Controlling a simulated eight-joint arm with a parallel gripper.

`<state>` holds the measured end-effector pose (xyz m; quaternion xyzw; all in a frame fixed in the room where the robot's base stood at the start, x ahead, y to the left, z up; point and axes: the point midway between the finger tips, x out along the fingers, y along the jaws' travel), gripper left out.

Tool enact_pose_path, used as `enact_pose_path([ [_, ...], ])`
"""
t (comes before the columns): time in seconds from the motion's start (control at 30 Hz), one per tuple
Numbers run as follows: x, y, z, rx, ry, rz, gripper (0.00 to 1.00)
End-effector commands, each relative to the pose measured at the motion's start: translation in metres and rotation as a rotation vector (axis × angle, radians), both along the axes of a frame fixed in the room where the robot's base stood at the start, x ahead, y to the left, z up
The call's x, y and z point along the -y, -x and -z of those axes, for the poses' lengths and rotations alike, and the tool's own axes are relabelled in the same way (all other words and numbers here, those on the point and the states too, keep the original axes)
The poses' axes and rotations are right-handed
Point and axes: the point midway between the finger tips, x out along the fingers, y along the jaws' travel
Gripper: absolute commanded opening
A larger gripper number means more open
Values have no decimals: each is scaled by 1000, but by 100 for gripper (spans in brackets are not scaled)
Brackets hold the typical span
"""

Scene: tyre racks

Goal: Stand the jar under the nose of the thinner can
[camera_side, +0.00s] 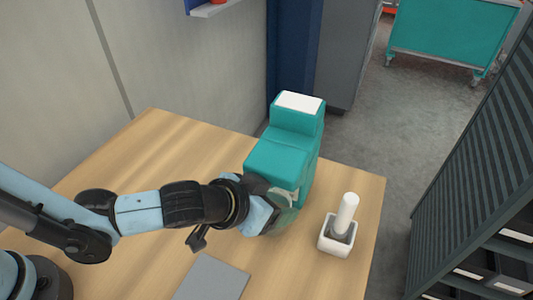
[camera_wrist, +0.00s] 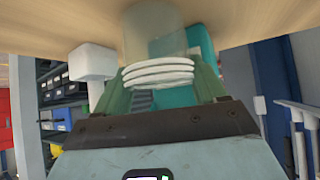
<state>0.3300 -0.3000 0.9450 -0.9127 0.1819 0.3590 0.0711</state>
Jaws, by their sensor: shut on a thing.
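The thinner can (camera_side: 283,157) is a teal, stepped body with a white top, standing near the table's far edge; its lower step juts toward me. My gripper (camera_side: 281,203) is low, just below this jutting part. It is shut on the jar (camera_side: 286,216), a pale, see-through vessel that my wrist partly hides. In the wrist view, which is upside down, the jar (camera_wrist: 152,38) shows clear walls and white ridged rings between my green fingers. The teal can (camera_wrist: 198,42) shows behind it. The jar looks upright; I cannot tell whether its base touches the table.
A white square pot (camera_side: 337,236) with a white-handled tool stands right of the can; it also shows in the wrist view (camera_wrist: 92,62). A grey mat (camera_side: 212,279) lies at the front of the table (camera_side: 150,150). A dark slatted rack (camera_side: 470,170) stands beyond the right edge.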

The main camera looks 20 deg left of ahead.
Motion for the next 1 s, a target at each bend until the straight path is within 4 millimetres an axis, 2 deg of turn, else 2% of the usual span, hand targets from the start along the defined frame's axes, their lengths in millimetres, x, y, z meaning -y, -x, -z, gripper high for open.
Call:
enact_pose_path([
  [0.53, 0, 0, 8, 1, 0, 0, 25],
  [0.57, 0, 0, 9, 0, 0, 0, 72],
  [0.6, 0, 0, 8, 0, 0, 0, 78],
  [0.63, 0, 0, 8, 0, 0, 0, 81],
  [1.0, 0, 0, 6, 0, 0, 0, 81],
])
